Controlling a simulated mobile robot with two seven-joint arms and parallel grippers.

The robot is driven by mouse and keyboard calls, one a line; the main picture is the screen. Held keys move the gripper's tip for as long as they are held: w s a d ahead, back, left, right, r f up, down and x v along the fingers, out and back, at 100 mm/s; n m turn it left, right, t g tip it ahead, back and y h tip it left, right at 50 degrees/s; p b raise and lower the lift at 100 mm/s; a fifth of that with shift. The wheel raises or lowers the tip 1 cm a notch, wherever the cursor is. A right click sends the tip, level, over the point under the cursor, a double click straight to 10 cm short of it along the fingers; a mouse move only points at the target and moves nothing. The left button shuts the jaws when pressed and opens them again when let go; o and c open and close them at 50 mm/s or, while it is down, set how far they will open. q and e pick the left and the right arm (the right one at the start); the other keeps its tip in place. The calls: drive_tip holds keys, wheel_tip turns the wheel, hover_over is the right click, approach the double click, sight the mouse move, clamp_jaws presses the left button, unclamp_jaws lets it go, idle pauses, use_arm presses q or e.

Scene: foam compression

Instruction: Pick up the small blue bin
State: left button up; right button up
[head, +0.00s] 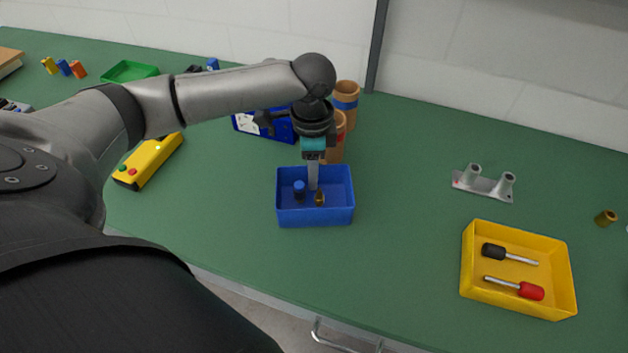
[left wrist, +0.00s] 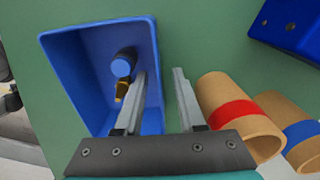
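The small blue bin (head: 315,216) stands on the green table in the middle of the head view. It holds a small blue cylindrical piece (head: 299,188) and a small brass-coloured piece (head: 320,198). My left gripper (head: 313,183) points down at the bin's far side. In the left wrist view, the left gripper (left wrist: 158,72) is open. One finger is inside the blue bin (left wrist: 75,75) and the other is outside, with a bin wall between them. I cannot tell whether either finger touches the wall. My right gripper is not in view.
Brown cylinders with red (left wrist: 232,112) and blue (head: 345,100) bands stand close behind the bin. A blue box (head: 280,130) is behind left. A yellow tray (head: 518,306) with two screwdrivers is at right, a yellow device (head: 152,160) at left. Table between bin and tray is clear.

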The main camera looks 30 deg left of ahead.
use_arm(q)
clamp_jaws()
idle(1.4)
